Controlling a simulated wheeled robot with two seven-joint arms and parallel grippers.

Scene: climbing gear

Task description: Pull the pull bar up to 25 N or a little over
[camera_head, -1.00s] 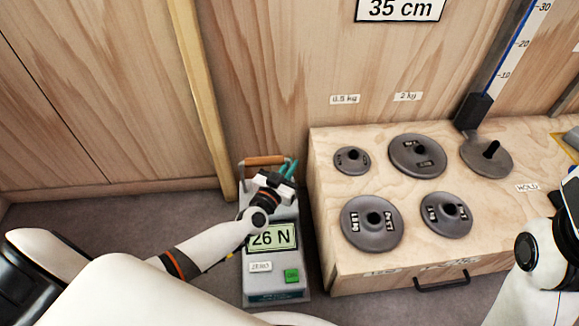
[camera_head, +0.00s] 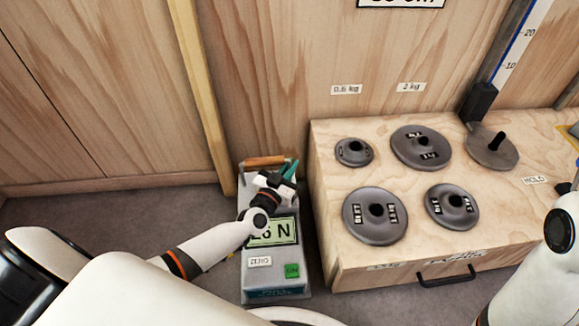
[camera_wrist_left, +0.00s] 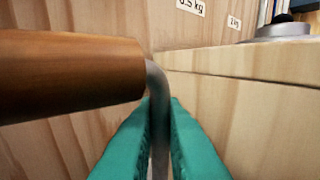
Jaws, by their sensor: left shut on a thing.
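The pull bar (camera_head: 263,161) is a brown wooden handle at the far end of the grey force gauge (camera_head: 254,278). In the left wrist view the wooden handle (camera_wrist_left: 70,77) ends in a bent metal side rod. My left gripper (camera_head: 288,168) has teal fingers, and in the left wrist view they (camera_wrist_left: 160,115) are shut on that rod, beside the handle's right end. The gauge's display (camera_head: 283,231) appears to read 26 N, with its first digit partly covered by my arm. My right gripper is out of view.
A wooden box (camera_head: 335,240) stands just right of the gauge, bearing several weight discs (camera_head: 377,216) and a black drawer handle (camera_head: 446,276). A pale wooden post (camera_head: 200,90) and wall stand behind. Grey floor is free at the left.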

